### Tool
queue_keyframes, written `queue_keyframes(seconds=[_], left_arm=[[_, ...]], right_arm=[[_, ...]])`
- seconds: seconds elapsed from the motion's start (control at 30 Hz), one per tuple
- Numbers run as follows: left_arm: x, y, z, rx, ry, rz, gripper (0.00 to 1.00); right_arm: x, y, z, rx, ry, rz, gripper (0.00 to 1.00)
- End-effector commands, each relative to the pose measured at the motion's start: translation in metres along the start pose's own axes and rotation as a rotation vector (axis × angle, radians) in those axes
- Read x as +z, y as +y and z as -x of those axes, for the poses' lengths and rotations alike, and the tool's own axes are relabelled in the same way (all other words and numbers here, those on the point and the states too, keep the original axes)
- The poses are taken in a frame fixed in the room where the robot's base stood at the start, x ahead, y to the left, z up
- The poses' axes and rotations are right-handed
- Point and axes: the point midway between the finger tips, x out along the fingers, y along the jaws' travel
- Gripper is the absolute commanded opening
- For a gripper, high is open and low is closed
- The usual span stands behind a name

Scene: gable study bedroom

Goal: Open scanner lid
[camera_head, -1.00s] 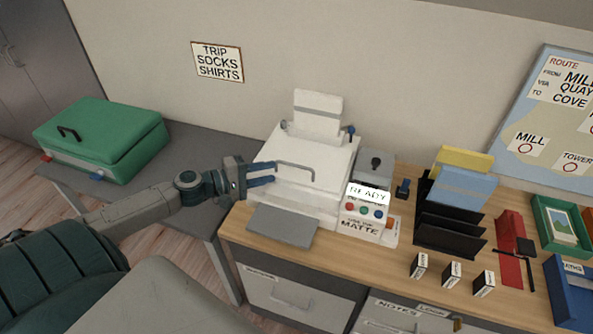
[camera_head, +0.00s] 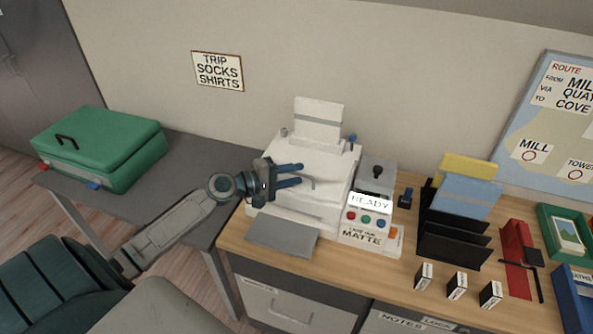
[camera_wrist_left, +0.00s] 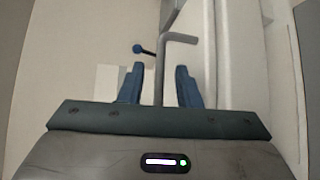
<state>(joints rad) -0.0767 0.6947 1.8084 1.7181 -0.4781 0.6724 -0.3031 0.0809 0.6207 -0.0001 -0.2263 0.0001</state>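The white scanner (camera_head: 318,162) stands on the left end of the wooden desk, its lid down. A bent grey bar handle (camera_head: 313,184) sticks out at the lid's front; it also shows in the left wrist view (camera_wrist_left: 178,38). My left gripper (camera_head: 300,174) is at the handle, its blue fingers pointing right across the lid front. In the left wrist view the fingers (camera_wrist_left: 160,72) are apart, with the handle bar running between them and gaps showing on both sides. My right gripper is not in view.
A button panel (camera_head: 365,217) with a READY sign stands right of the scanner. A grey flat plate (camera_head: 283,236) lies in front. A black file rack (camera_head: 452,240) and small boxes are further right. A green suitcase (camera_head: 105,150) lies on the grey table at left.

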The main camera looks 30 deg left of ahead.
Motion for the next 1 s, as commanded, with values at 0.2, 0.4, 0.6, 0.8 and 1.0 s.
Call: queue_keyframes(seconds=[0.2,0.4,0.6,0.8,1.0], left_arm=[[0.0005,0.0003,-0.0111,0.000,-0.001,0.001,0.30],[0.0005,-0.0008,-0.0122,-0.002,-0.001,0.000,0.30],[0.0004,-0.0008,-0.0120,-0.002,-0.001,0.000,0.11],[0.0004,-0.0008,-0.0119,-0.002,-0.001,0.000,0.00],[-0.0021,0.0033,-0.0126,-0.008,0.000,0.006,0.00]], right_arm=[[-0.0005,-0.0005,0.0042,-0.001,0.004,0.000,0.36],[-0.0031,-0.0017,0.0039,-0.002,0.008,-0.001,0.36],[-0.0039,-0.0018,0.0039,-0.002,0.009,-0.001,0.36],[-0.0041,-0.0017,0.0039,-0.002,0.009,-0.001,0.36],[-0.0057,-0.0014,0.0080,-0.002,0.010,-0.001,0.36]])
